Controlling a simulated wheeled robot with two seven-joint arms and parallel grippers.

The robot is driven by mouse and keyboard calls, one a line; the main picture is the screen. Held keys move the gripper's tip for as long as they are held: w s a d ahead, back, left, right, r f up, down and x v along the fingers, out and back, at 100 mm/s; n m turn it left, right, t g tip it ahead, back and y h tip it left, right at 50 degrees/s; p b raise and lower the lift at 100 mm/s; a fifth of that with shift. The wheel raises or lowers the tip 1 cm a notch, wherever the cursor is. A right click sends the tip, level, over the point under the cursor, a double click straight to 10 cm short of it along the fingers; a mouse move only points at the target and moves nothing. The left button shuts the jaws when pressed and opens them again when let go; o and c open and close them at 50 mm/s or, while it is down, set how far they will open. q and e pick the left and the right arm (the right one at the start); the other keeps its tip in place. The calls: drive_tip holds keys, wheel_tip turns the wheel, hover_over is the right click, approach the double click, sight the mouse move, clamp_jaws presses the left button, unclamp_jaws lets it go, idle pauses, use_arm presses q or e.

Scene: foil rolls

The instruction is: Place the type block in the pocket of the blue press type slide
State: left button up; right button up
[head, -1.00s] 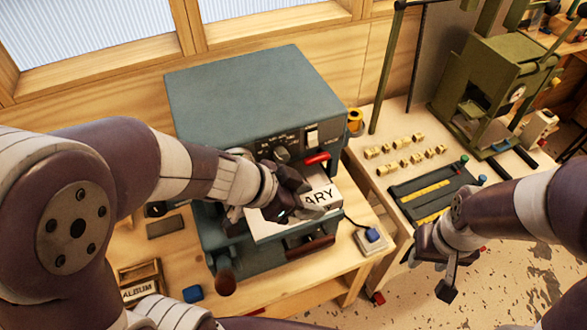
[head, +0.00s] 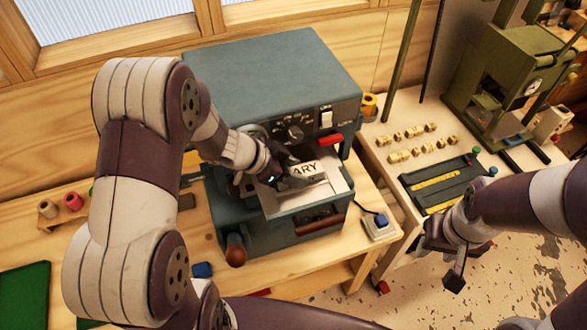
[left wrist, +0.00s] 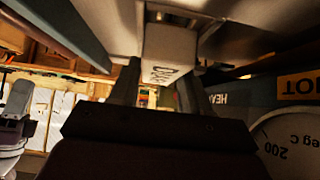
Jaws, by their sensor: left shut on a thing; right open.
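The type block (head: 306,171), pale with dark letters ending "ARY", is at the front of the blue press (head: 265,85). My left gripper (head: 280,174) is shut on it. In the left wrist view the block (left wrist: 166,58) sits between my left gripper's fingers (left wrist: 160,88). The pale metal type slide (head: 322,193) of the blue press extends at the front, below the block. Its pocket is hidden by the block and gripper; I cannot tell whether they touch. My right gripper (head: 446,262) is open and empty, right of the press.
A red lever (head: 330,140) sits just above the slide, and a dark red handle (head: 316,224) is below it. Several brass pieces (head: 412,140) and a dark tray (head: 440,182) lie on the right-hand table.

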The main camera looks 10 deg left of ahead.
use_arm(q)
drive_tip(key=shift+w+f, duration=0.3)
drive_tip(key=shift+f, duration=0.1)
drive_tip(key=shift+s+f, duration=0.15)
drive_tip(key=shift+f, duration=0.05)
drive_tip(key=o, duration=1.3)
drive_tip(key=shift+s+f, duration=0.1)
drive_tip(key=shift+f, duration=0.1)
drive_tip(key=shift+s+f, duration=0.1)
drive_tip(key=shift+s, duration=0.05)
drive_tip(key=shift+r, duration=0.5)
drive_tip(key=v, duration=0.8)
drive_tip(key=p+v, duration=0.1)
drive_tip(key=v, duration=0.3)
drive_tip(key=shift+w+r, duration=0.2)
drive_tip(key=shift+r, duration=0.15)
